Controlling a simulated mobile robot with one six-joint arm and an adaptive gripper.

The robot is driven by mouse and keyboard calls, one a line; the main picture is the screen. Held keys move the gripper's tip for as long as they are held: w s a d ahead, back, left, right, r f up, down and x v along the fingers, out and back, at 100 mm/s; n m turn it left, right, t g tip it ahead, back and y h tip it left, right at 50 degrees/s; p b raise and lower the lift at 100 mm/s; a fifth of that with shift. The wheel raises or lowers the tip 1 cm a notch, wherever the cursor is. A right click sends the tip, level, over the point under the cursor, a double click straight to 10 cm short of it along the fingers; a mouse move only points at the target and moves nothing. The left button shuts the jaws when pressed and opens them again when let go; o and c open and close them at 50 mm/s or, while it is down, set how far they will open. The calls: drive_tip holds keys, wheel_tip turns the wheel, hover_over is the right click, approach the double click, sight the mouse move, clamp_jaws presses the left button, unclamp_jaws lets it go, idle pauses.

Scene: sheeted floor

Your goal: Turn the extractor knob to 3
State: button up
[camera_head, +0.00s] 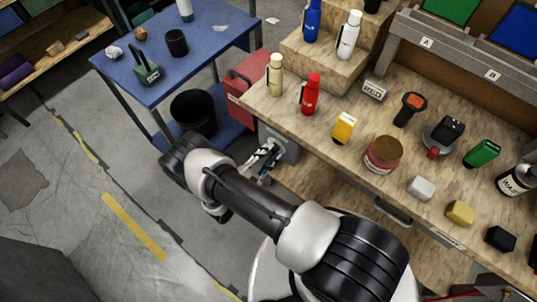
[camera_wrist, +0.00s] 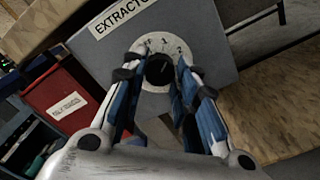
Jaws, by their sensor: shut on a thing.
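The extractor knob (camera_wrist: 159,70) is dark and round, on a white dial plate (camera_wrist: 153,87) fixed to a grey panel (camera_wrist: 212,30) labelled "EXTRACTO…", cut off by the frame. Numbers 1 and 2 show along the dial's upper edge; the rest is hidden or too small to read. I cannot tell where the knob points. My gripper (camera_wrist: 158,72) has its two blue-sided fingers on either side of the knob, shut on it. In the head view my gripper (camera_head: 262,163) is at the grey extractor box (camera_head: 283,143) below the bench's edge; the knob is hidden there.
A red box (camera_head: 247,84) and black bin (camera_head: 193,112) stand behind my gripper.

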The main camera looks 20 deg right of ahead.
drive_tip(key=m, duration=1.2)
drive_tip(key=shift+f+m, duration=0.1)
drive_tip(key=shift+m, duration=0.2)
idle(0.4)
drive_tip(key=o, duration=1.1)
drive_tip(key=v, duration=1.2)
